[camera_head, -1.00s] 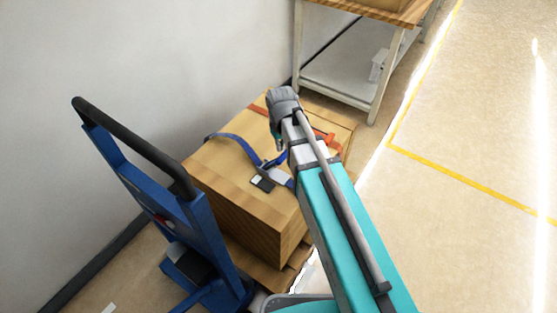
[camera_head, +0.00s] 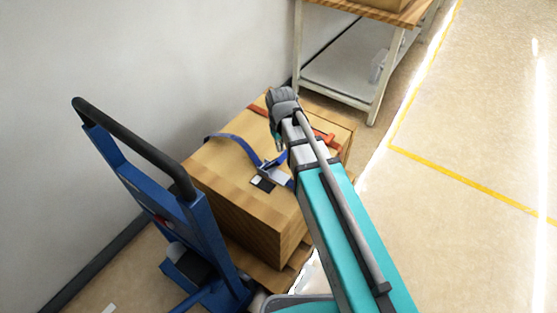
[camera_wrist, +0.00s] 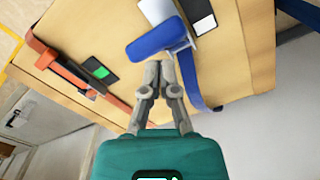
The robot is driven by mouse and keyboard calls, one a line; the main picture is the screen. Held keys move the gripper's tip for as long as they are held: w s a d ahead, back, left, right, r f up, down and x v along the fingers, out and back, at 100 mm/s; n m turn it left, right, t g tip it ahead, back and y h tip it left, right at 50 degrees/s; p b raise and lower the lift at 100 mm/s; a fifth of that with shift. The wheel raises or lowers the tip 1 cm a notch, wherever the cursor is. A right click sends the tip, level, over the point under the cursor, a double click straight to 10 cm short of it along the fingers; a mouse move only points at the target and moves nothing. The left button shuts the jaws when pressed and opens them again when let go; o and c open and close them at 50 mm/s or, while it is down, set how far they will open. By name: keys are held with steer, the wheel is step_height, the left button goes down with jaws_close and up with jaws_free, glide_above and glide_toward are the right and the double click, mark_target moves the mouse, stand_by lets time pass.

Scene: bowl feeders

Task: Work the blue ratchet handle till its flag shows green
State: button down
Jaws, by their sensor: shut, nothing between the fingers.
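The blue ratchet handle (camera_wrist: 158,39) lies across its grey buckle (camera_wrist: 160,8) on a wooden crate (camera_head: 222,172). The blue strap (camera_head: 236,141) runs from it over the crate top. Beside the buckle, the black flag plate (camera_wrist: 196,9) shows a white field (camera_wrist: 204,25), not green. My gripper (camera_wrist: 160,68) is shut and empty. In the wrist view its tips are just below the blue handle; I cannot tell whether they touch it. In the head view my arm hides part of the ratchet.
An orange strap with its ratchet (camera_wrist: 68,72) crosses the same crate; its flag (camera_wrist: 97,68) shows green. A blue cart with a black handlebar (camera_head: 140,147) stands at the left. A workbench (camera_head: 345,75) is behind the crate. The floor at the right (camera_head: 470,130) is clear.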

steer(key=shift+f, duration=0.1)
steer(key=shift+f+b, duration=0.85)
steer(key=shift+b, duration=0.1)
steer(key=shift+s+d+f+b, duration=0.35)
steer(key=shift+d+f+b, duration=0.2)
steer(key=shift+s+d+f+b, duration=0.35)
steer(key=shift+d+f+b, duration=0.15)
steer(key=shift+f+b, duration=0.05)
steer(key=shift+s+d+f+b, duration=0.3)
steer(key=shift+d+f+b, duration=0.1)
steer(key=shift+f+b, duration=0.35)
steer(key=shift+s+d+f+b, duration=0.25)
steer(key=shift+d+f+b, duration=0.15)
steer(key=shift+f+b, duration=0.3)
